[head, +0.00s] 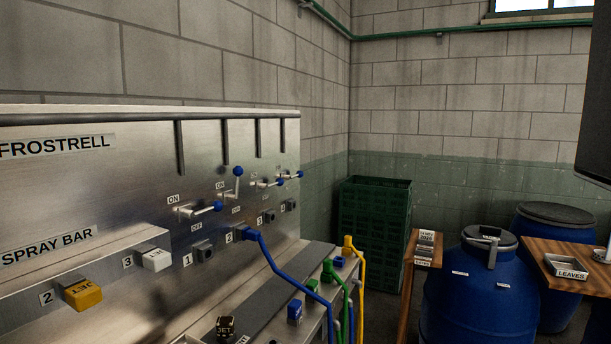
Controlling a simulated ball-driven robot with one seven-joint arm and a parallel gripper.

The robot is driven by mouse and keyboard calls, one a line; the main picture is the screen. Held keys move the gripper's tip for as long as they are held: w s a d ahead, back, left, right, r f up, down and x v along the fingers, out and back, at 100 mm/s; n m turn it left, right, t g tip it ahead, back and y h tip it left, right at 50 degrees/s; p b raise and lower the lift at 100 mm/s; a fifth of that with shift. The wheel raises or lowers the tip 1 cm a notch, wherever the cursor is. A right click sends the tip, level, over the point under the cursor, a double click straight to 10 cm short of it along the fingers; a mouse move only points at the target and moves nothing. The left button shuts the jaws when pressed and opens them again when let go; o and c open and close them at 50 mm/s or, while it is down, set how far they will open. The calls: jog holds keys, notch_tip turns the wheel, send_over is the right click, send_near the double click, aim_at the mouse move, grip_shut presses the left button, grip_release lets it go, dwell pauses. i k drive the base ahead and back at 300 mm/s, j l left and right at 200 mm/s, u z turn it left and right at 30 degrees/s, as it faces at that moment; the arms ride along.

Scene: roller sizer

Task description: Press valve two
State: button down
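The steel FROSTRELL panel (100,190) fills the left of the head view. It carries a row of levers with blue knobs and ON and OFF labels. The nearest lever (200,209) points right. The second lever (237,181) points up, its knob by an ON label. Two farther levers (268,183) point right. Below are ports numbered 1 to 4. Port 1 (203,251) looks empty. A blue hose (285,272) is plugged in at the port marked 2. Which numbered part is the valve I cannot tell for certain. My gripper is not in view.
Green (331,272) and yellow (358,262) hoses hang at the ledge's end. Green crates (376,222), blue barrels (470,295) and a wooden table (545,262) stand right.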

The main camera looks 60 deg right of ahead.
aim_at(238, 171)
jog(key=z, duration=0.95)
jog(key=i+l+u, duration=0.2)
jog(key=i+l, duration=0.1)
jog(key=l, duration=0.1)
